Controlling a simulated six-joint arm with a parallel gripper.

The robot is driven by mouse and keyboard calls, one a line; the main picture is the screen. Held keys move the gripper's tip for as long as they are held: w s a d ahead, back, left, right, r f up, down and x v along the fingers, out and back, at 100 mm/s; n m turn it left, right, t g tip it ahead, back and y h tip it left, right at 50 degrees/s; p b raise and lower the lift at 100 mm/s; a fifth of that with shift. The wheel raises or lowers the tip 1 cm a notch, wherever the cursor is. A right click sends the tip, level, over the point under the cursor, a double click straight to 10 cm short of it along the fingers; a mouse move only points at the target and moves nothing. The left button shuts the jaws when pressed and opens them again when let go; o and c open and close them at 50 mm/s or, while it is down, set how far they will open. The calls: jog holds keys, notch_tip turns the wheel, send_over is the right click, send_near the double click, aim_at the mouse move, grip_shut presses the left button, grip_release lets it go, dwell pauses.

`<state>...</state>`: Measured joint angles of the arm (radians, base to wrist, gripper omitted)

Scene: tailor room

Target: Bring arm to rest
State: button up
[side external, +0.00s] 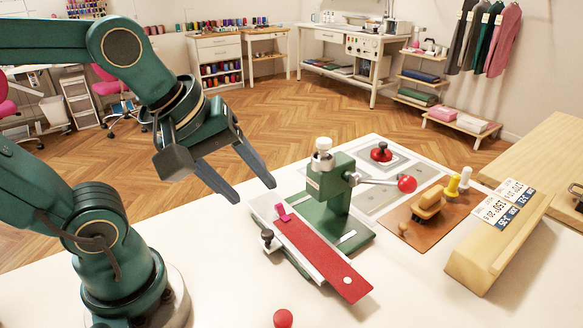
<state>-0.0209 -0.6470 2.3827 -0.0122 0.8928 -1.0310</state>
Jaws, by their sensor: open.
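My arm is green and dark grey, on a round base at the left of the white table (215,290). My gripper (256,193) hangs in the air left of the green press (335,195). Its two dark fingers are spread apart with nothing between them, and they point down to the right. The fingertips look apart from the press and from the red strip (322,258) lying on the press's base. How high they are above the table is hard to tell.
A red ball (283,318) is at the table's front. The press's lever ends in a red knob (407,184). Right of it are a brown board (425,217) with wooden-handled tools and a wooden block (490,240) with printed cards. The table left of the press is clear.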

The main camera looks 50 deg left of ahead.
jog(key=m, duration=0.4)
jog(key=s+f+m, duration=0.1)
jog(key=m, duration=0.3)
jog(key=s+f+m, duration=0.1)
jog(key=m, duration=0.3)
jog(key=shift+s, duration=0.2)
